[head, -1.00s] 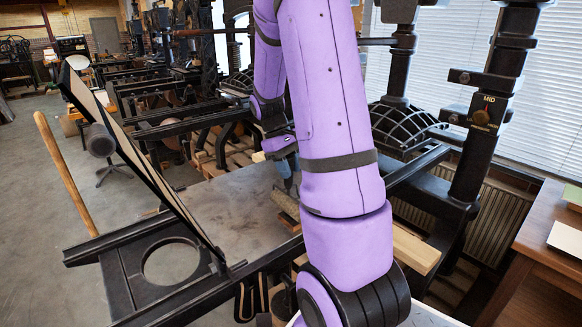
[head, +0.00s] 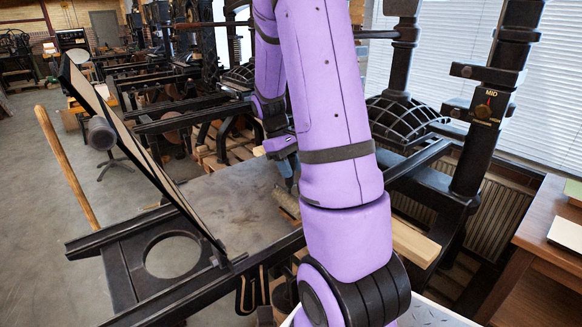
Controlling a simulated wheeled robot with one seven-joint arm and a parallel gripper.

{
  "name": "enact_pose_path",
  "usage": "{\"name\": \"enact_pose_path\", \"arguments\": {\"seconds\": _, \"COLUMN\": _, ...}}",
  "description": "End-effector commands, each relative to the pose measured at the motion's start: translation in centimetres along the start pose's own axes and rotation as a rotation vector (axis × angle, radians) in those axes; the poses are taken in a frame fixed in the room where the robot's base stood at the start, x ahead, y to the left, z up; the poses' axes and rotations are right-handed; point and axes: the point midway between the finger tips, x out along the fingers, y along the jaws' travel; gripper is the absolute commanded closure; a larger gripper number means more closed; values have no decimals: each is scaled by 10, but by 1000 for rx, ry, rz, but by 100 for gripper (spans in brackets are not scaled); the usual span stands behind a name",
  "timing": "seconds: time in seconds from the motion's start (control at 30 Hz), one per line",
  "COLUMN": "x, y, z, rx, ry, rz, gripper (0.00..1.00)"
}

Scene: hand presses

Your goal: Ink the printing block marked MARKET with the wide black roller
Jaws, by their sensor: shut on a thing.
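My gripper (head: 289,180) is low over the flat grey bed (head: 228,210) of the nearest hand press, partly hidden behind my purple arm. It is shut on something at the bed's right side. A grey-brown, roller-like cylinder (head: 284,203) shows right below the fingers, with its right end hidden by my arm. It may be the wide roller, but its full width and any handle cannot be made out. I cannot tell whether it touches the bed. No printing block marked MARKET can be made out.
A tilted dark frame (head: 140,160) stands at the bed's left, above a plate with a round hole (head: 128,268). A wooden handle (head: 65,165) slants beside it. A black post marked MID (head: 489,106) and a brown table (head: 545,232) are at right. More presses stand behind.

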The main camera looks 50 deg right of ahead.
Motion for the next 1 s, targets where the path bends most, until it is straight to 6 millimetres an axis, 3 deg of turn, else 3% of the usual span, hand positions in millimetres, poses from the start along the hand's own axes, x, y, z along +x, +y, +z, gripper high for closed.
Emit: {"name": "enact_pose_path", "arguments": {"seconds": 1.0, "x": 7, "y": 0, "z": -3, "rx": 0, "ry": 0, "rz": 0, "gripper": 87}}
